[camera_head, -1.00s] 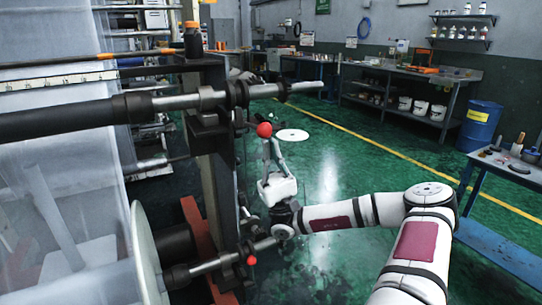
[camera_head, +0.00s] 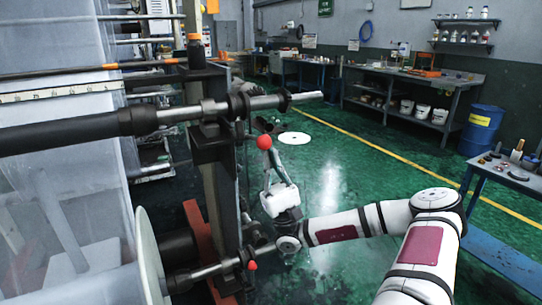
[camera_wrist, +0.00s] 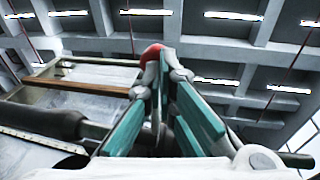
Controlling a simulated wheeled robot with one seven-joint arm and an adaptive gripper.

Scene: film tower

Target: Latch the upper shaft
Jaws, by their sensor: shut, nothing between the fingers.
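The upper shaft (camera_head: 270,102) is a grey metal bar running left to right through a dark collar and bracket (camera_head: 238,106) on the upright frame. A lever with a red ball knob (camera_head: 264,142) hangs below the bracket. My gripper (camera_head: 267,160) is shut and points upward, its tips just below the red knob. In the wrist view the red knob (camera_wrist: 152,54) shows at and partly behind the tips of my closed gripper (camera_wrist: 165,62). I cannot tell whether the fingers touch the knob. The latch itself is mostly hidden there.
A lower shaft (camera_head: 215,271) with another red knob (camera_head: 252,265) sits beside my wrist. A large film roll (camera_head: 65,190) fills the left. A tool table (camera_head: 505,172) stands at the right.

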